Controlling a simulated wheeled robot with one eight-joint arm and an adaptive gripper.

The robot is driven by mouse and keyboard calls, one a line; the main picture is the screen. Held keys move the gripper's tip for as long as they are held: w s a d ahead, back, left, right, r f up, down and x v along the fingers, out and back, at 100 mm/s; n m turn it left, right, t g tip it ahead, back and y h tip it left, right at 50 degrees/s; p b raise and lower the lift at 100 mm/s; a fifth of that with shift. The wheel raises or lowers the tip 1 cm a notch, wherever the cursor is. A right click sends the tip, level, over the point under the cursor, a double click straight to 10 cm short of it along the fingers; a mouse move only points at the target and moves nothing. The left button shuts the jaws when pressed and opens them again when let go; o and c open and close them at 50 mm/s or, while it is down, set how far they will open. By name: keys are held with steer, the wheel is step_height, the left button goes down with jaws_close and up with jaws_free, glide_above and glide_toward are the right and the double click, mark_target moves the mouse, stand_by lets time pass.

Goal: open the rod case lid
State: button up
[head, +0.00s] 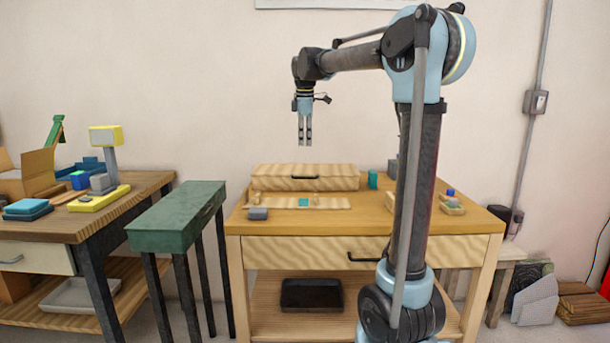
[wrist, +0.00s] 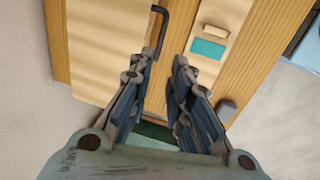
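The rod case appears to be the long pale wooden box (head: 270,183) at the back of the workbench, with a dark bar handle (head: 305,177) on its front. Its lid looks shut, and no rods show. In the wrist view the case (wrist: 105,45) fills the upper left, with the handle (wrist: 160,28) along its right edge. My gripper (head: 304,143) hangs pointing down, clear above the case. In the wrist view its fingers (wrist: 165,75) are apart with nothing between them.
A wooden strip (head: 330,203) with small end blocks and a teal square (head: 303,202) lies before the case. A grey block (head: 258,214), teal cylinder (head: 373,179) and small coloured blocks (head: 451,202) share the bench. A narrow green table (head: 175,225) stands left.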

mark_target(305, 172)
steer(key=f, duration=0.4)
steer(key=w+f, duration=0.1)
steer(key=f, duration=0.4)
steer(key=w+f, duration=0.1)
steer(key=f, duration=0.4)
steer(key=shift+w, duration=0.25)
steer(key=shift+r, duration=0.1)
jaws_close()
